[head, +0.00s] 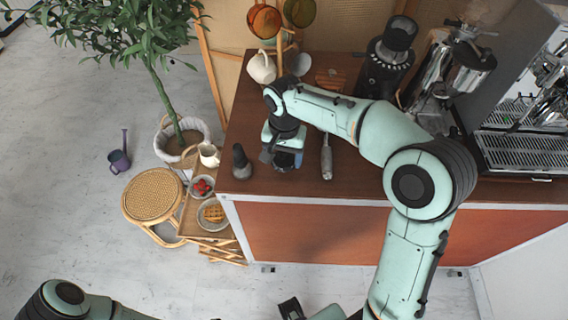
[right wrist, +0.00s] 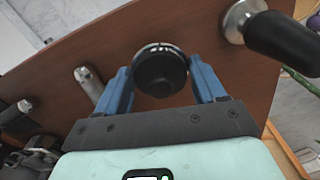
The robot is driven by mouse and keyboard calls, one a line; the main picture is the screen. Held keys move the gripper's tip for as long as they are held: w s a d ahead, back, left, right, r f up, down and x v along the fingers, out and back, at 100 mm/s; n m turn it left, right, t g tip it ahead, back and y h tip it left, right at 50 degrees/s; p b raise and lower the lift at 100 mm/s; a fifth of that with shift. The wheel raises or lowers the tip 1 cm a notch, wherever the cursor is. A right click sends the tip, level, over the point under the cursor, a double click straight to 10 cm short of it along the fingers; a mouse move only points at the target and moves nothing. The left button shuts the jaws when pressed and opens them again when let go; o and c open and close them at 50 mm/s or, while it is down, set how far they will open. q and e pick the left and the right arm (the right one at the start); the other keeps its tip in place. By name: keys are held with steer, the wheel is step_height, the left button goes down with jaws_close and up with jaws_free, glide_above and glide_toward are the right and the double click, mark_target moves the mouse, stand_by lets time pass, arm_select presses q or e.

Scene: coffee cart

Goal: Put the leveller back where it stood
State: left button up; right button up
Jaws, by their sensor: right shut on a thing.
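The leveller (right wrist: 160,74) is a round black piece with a thin pale rim at its far edge. In the right wrist view it sits between the two blue fingers of my right gripper (right wrist: 163,80), which is shut on it. In the head view my right gripper (head: 284,160) is low over the counter's front left part and mostly hides the leveller. I cannot tell whether the leveller touches the wood.
A black-handled tamper (head: 241,161) stands left of my right gripper on the brown counter (head: 300,187). A metal-handled tool (head: 327,157) lies to its right. Behind are a white jug (head: 262,67) and a black grinder (head: 385,65). The espresso machine (head: 520,145) is at right.

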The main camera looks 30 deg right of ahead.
mark_target(284, 159)
arm_select(q)
steer(key=shift+s+f, duration=0.1)
steer(key=shift+f, duration=0.15)
arm_select(e)
steer(key=shift+f, duration=1.75)
arm_select(q)
steer(key=shift+f, duration=0.1)
arm_select(e)
steer(key=shift+f, duration=0.1)
steer(key=o, duration=1.2)
steer(key=shift+c, duration=0.2)
arm_select(q)
steer(key=shift+s, duration=0.1)
steer(key=shift+w+r+p, duration=0.35)
steer(key=shift+r+p, duration=0.05)
steer(key=shift+r, duration=0.2)
steer(key=shift+w+r+p, duration=0.3)
steer(key=shift+r+p, duration=0.05)
steer(key=shift+r, duration=0.2)
arm_select(e)
step_height(284, 159, up, 12)
steer(key=shift+s+r, duration=0.1)
steer(key=shift+r, duration=0.05)
arm_select(q)
steer(key=shift+s, duration=0.1)
